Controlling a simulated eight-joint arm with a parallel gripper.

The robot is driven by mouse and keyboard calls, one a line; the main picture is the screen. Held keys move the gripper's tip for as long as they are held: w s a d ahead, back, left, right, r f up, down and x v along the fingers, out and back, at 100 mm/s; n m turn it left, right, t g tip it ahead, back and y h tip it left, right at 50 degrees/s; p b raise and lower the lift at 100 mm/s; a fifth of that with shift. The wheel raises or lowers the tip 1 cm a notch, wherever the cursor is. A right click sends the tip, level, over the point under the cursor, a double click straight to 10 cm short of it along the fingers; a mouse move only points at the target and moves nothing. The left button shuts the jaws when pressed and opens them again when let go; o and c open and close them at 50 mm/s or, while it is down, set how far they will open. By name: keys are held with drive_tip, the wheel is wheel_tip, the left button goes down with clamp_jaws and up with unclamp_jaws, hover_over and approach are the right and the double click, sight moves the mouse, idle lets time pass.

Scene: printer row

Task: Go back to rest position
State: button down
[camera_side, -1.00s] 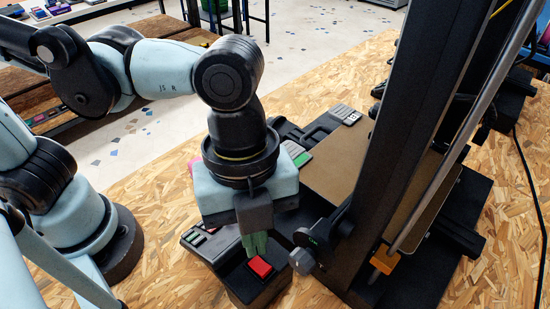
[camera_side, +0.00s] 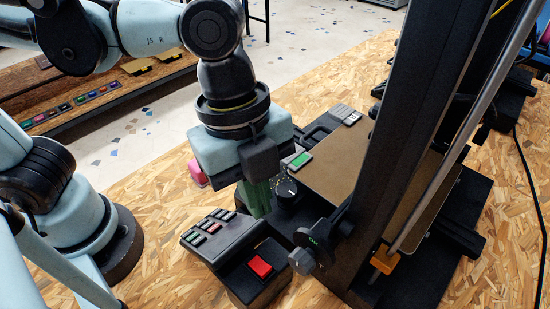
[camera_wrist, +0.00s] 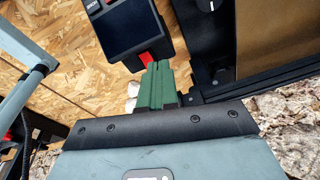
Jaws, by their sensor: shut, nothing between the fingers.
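My gripper (camera_side: 258,198) is shut and empty, its green fingers together and pointing down. It hangs above the printer's front controls, up and left of the red button (camera_side: 260,267) and clear of it. The red button sits on a black box beside a keypad (camera_side: 209,230) with several small keys. In the wrist view my gripper (camera_wrist: 157,66) shows its green fingers side by side, with a bit of the red button (camera_wrist: 146,59) just beyond their tips.
The printer's upright frame (camera_side: 395,130) and brown bed (camera_side: 340,165) stand close on the right. A black knob (camera_side: 289,192) is right beside my fingers. A pink object (camera_side: 197,172) lies behind my gripper. Bare chipboard (camera_side: 160,215) lies to the left.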

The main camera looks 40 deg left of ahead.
drive_tip(key=w+a+f+n+t+y, duration=0.1)
drive_tip(key=w+a+n+t, duration=0.2)
drive_tip(key=a+n, duration=0.7)
drive_tip(key=w+a+f+n+t+y, duration=0.1)
drive_tip(key=w+a+n+t, duration=0.3)
drive_tip(key=w+a+n, duration=0.3)
drive_tip(key=a+n, duration=0.3)
drive_tip(key=a, duration=0.2)
drive_tip(key=shift+a+f+n, duration=0.4)
